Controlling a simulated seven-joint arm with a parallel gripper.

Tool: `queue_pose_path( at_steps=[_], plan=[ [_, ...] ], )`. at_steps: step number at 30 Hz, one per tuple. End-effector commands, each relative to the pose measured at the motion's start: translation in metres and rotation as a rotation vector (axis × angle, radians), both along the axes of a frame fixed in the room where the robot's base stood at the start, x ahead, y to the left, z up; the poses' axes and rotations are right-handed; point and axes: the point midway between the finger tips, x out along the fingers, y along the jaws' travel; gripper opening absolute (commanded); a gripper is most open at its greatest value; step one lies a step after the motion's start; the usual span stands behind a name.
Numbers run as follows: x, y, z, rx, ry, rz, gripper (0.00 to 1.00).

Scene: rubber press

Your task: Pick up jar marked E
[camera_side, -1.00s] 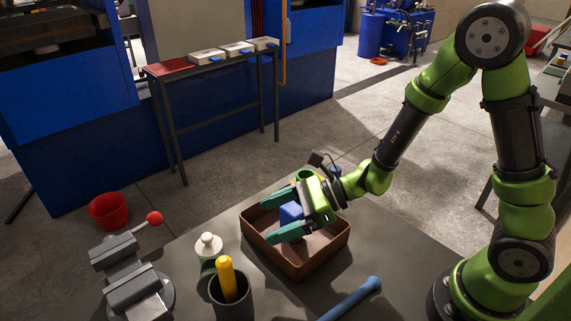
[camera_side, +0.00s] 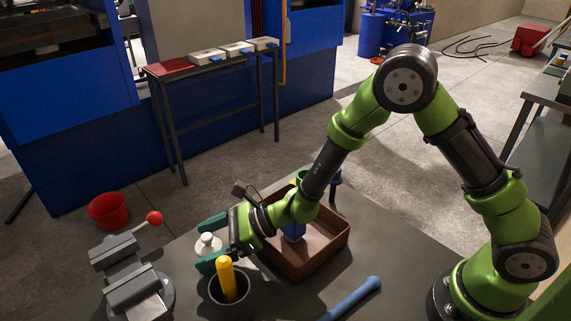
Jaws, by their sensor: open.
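A white-topped jar (camera_side: 208,243) stands on the dark table behind and to the left of a dark cup (camera_side: 229,291). I cannot read a letter on it, so I cannot tell whether it is marked E. My gripper (camera_side: 203,246) points left with its two green fingers spread apart, one on the far side of the white top and one on the near side. In this view the jar shows between the fingers; whether they touch it I cannot tell. The near finger hides part of the jar's lower body.
The cup holds a yellow-handled tool (camera_side: 227,278) close to the near finger. A brown tray (camera_side: 322,257) with a blue object (camera_side: 293,231) lies under my arm. A grey vise (camera_side: 131,283) with a red-knobbed handle stands left. A blue bar (camera_side: 351,299) lies at the front.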

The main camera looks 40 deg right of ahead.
Motion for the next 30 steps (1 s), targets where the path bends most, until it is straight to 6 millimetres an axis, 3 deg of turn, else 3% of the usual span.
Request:
queue_pose_path(
  at_steps=[8,25,30],
  plan=[
    [0.0023,0.0041,-0.0017,0.0,0.0,0.0,0.87],
    [0.0023,0.0037,-0.0015,0.0,0.0,0.0,0.03],
    [0.0026,0.004,-0.0009,0.001,-0.001,-0.001,0.0]
  ],
)
